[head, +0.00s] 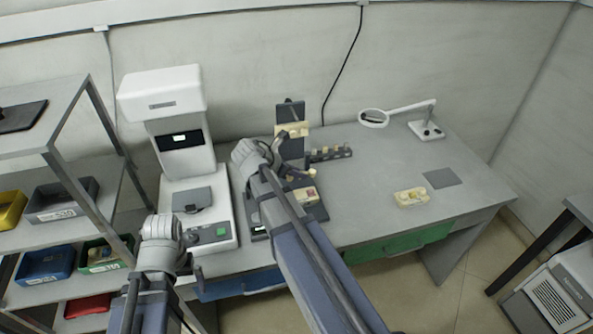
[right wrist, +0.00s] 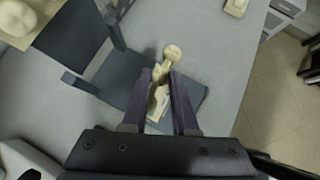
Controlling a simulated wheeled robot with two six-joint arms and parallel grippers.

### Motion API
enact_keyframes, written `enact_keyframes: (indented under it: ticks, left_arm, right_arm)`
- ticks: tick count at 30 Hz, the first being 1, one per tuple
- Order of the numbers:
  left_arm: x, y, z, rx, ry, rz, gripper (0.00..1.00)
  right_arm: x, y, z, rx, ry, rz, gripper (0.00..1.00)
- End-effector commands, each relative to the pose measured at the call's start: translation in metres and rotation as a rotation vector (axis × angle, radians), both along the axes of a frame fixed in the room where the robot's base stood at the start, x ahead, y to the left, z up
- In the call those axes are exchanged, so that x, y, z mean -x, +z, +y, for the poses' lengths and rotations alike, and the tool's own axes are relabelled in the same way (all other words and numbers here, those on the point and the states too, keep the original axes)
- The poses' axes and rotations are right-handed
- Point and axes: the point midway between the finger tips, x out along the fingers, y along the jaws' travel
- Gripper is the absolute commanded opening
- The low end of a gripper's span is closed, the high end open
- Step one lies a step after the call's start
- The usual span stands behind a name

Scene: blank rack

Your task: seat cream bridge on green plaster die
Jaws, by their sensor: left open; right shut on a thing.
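My right gripper (head: 290,176) is over the dark base on the bench. In the right wrist view its two fingers (right wrist: 163,95) are shut on a small cream piece (right wrist: 158,73), which looks like the bridge. A round cream end (right wrist: 172,52) shows just beyond the fingertips; I cannot tell whether it belongs to the same piece. Below the gripper a pale yellowish block with a reddish mark (head: 303,195) lies on the dark base. I cannot pick out a green die in either view. My left gripper (head: 190,268) is open and empty at the bench's front left.
A dark upright stand with a cream block (head: 292,130) rises behind the right gripper. A dark rack (head: 332,154) of several small pieces stands beside it. A cream model (head: 411,197) and grey mat (head: 441,178) lie right. A white machine (head: 180,150) stands left.

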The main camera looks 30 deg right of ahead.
Motion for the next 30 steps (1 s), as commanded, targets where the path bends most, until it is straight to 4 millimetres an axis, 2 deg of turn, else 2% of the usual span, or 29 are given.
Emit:
enact_keyframes:
  ticks: [8, 24, 30]
  left_arm:
    - [0.000, -0.007, 0.000, 0.000, 0.000, 0.000, 1.00]
    - [0.000, -0.052, 0.000, 0.000, 0.000, 0.000, 1.00]
    - [0.000, -0.059, 0.000, 0.000, 0.000, 0.000, 1.00]
  right_arm:
    - [0.000, -0.007, 0.000, 0.000, -0.004, 0.000, 0.00]
    - [0.000, -0.052, 0.000, 0.000, -0.004, 0.000, 0.00]
    - [0.000, -0.059, 0.000, 0.000, -0.004, 0.000, 0.00]
